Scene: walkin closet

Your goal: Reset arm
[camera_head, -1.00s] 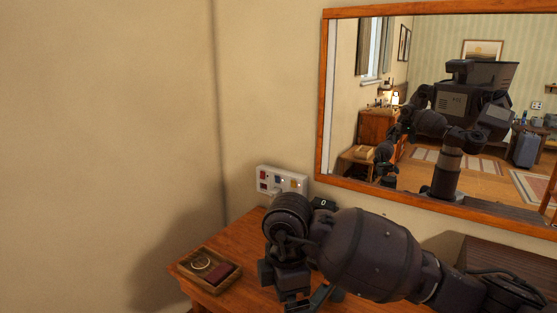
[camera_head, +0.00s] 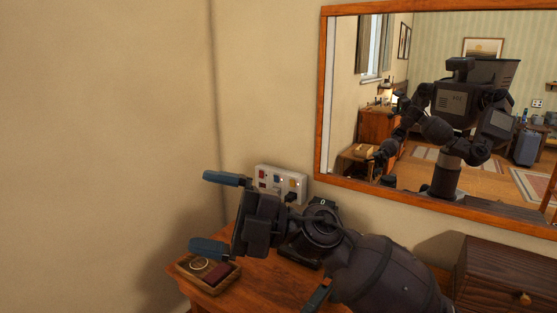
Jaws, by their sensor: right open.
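My right gripper (camera_head: 222,212) reaches in from the lower right, above the left part of the wooden table. Its two blue fingers are spread wide apart, pointing left, with nothing between them. The lower finger is in front of the back of a small wooden tray in the picture; I cannot tell whether they touch. My right arm hides much of the tabletop. My left gripper is not directly in view.
The wooden tray (camera_head: 233,282) holds a ring-shaped item and a dark red item. A white panel (camera_head: 283,184) with coloured switches stands by the wall behind the gripper. A wooden drawer box (camera_head: 492,285) is at right. A framed mirror (camera_head: 322,110) hangs above.

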